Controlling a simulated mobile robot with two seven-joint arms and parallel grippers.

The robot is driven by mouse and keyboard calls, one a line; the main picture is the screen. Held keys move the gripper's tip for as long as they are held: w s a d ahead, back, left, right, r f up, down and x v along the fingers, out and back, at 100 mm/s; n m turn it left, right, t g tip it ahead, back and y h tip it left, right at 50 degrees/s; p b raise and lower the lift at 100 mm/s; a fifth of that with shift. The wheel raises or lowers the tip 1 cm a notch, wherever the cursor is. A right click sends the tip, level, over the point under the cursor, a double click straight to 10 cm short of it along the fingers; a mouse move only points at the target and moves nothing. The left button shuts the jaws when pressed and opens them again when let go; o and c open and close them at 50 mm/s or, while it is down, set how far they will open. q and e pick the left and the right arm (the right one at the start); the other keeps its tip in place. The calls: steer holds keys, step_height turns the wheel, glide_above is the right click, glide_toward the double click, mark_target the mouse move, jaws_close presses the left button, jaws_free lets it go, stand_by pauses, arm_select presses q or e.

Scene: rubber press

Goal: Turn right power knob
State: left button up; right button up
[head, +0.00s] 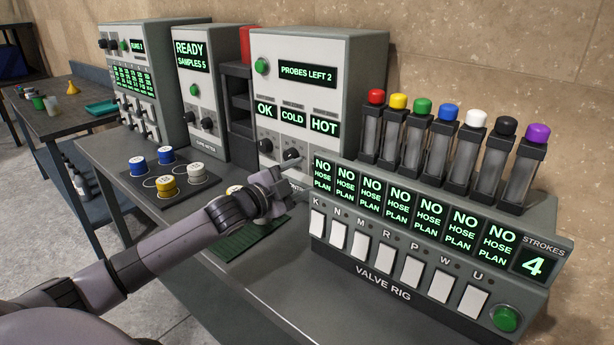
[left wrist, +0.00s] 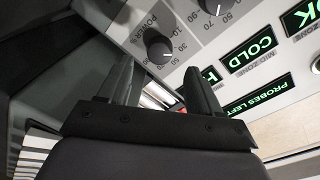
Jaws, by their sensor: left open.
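The light grey heater box (head: 345,70) reads "PROBES LEFT 2", "OK", "COLD" and "HOT". Its right power knob (head: 291,155) is black and round. In the left wrist view the right knob (left wrist: 160,48) has a white pointer mark and a numbered dial around it. The left power knob (head: 265,145) is beside it. My left gripper (head: 272,180) is open, in front of and just below the right knob. In the left wrist view the knob appears between and beyond the fingertips (left wrist: 160,72); I cannot tell whether they touch it. My right gripper is out of view.
The valve rig (head: 400,245), with colour-capped tubes, stands close to the right of my left gripper. A dark tray with blue, white and yellow pucks (head: 160,180) lies at the left. A green mat (head: 250,242) lies under my forearm. Other instruments (head: 205,95) stand further left.

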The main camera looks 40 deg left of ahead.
arm_select(q)
steer(key=shift+s+a, duration=0.1)
steer(key=shift+s, duration=0.9)
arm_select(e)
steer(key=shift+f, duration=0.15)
